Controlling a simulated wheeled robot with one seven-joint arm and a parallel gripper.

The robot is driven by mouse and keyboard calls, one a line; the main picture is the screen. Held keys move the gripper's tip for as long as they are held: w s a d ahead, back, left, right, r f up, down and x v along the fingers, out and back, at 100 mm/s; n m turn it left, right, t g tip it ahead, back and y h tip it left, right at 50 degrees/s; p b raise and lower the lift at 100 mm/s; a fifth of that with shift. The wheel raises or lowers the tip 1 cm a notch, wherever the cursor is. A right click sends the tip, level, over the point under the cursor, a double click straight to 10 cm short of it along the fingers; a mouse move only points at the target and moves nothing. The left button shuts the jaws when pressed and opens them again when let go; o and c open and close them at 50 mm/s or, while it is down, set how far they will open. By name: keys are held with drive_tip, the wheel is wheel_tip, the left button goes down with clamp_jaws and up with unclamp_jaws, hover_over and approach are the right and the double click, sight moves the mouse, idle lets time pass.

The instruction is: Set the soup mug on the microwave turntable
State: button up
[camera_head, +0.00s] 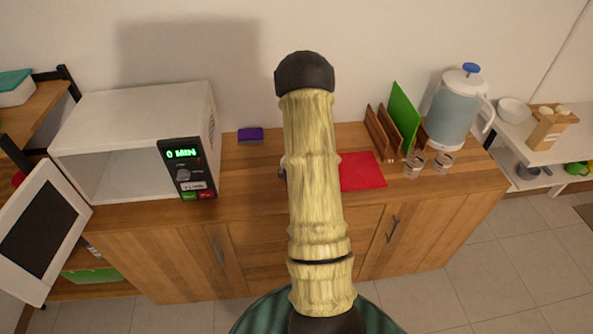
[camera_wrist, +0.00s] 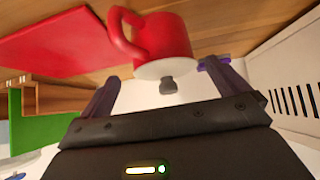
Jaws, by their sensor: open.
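The red soup mug (camera_wrist: 170,38) shows in the wrist view, its handle toward the left and its pale rim facing my gripper. My gripper (camera_wrist: 166,80) is open, with one finger on each side below the mug in the picture; the mug appears beyond the fingertips, and I cannot tell whether they touch it. In the head view my arm hides the mug and gripper. The white microwave (camera_head: 130,100) stands at the left of the counter with its door (camera_head: 40,235) swung open. Its cavity is visible, but the turntable cannot be made out.
A purple sponge (camera_head: 250,135) lies right of the microwave. A red mat (camera_head: 362,172) lies right of my arm. A green board (camera_head: 404,118) in a rack, glass jars (camera_head: 414,163) and a pitcher (camera_head: 453,110) stand further right. The counter (camera_head: 245,175) between microwave and arm is clear.

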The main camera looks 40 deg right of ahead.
drive_tip(key=shift+x, duration=1)
drive_tip(key=shift+p+x, duration=1.3)
drive_tip(key=shift+x, duration=1.3)
drive_tip(key=shift+r, duration=0.1)
drive_tip(key=shift+c, duration=0.4)
drive_tip(key=shift+w, duration=0.1)
drive_tip(key=c, duration=1.2)
drive_tip(key=shift+o, duration=0.2)
drive_tip(key=shift+r+b, duration=1.25)
drive_tip(key=shift+r, duration=3.8)
